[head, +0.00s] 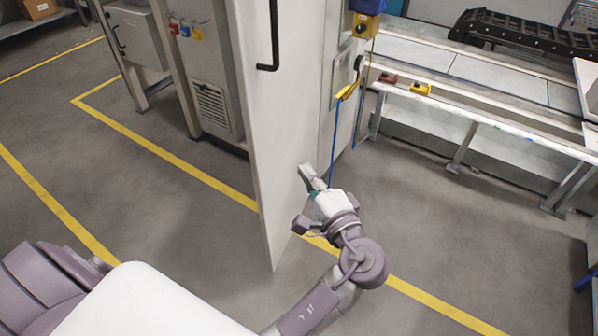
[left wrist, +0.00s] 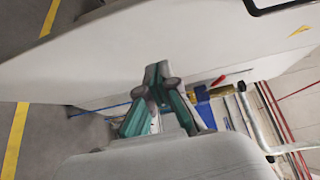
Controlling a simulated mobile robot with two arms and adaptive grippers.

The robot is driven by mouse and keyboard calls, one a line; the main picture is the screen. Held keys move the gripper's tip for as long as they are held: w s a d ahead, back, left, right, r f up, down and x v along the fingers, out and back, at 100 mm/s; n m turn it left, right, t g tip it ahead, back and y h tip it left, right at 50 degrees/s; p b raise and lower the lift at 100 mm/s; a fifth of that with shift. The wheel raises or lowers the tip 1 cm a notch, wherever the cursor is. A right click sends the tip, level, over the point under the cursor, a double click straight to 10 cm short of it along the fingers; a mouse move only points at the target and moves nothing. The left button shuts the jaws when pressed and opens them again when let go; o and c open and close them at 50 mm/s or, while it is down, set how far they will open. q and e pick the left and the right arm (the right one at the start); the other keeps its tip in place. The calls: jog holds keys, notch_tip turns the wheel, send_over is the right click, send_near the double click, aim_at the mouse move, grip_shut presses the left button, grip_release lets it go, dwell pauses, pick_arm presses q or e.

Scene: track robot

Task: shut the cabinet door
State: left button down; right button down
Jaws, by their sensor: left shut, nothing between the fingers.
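The cabinet door (head: 285,120) is a tall white panel standing open, its free edge pointing towards me. A black bar handle (head: 272,40) is on its right-hand face; it also shows at the top right of the left wrist view (left wrist: 268,8). The door fills much of the left wrist view (left wrist: 190,45). My left gripper (head: 306,172) is shut and empty, close to the handle-side face, low on the door. Its closed fingertips (left wrist: 158,75) show against the white panel; I cannot tell whether they touch it. My right gripper is not in view.
A grey cabinet with a vent (head: 212,105) stands left of the door. A long bench or conveyor (head: 480,85) runs along the right, with red and yellow boxes (head: 420,88) on it. Yellow lines (head: 160,150) mark the grey floor, which is clear left and right of the door.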

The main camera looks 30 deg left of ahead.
pick_arm(q)
send_near(266, 131)
jog(key=w+a, duration=0.1)
jog(key=w, duration=0.4)
jog(key=a, duration=0.1)
jog(key=s+a, duration=0.1)
jog(key=shift+a+f, duration=0.1)
jog(key=shift+a, duration=0.9)
jog(key=shift+s, duration=0.1)
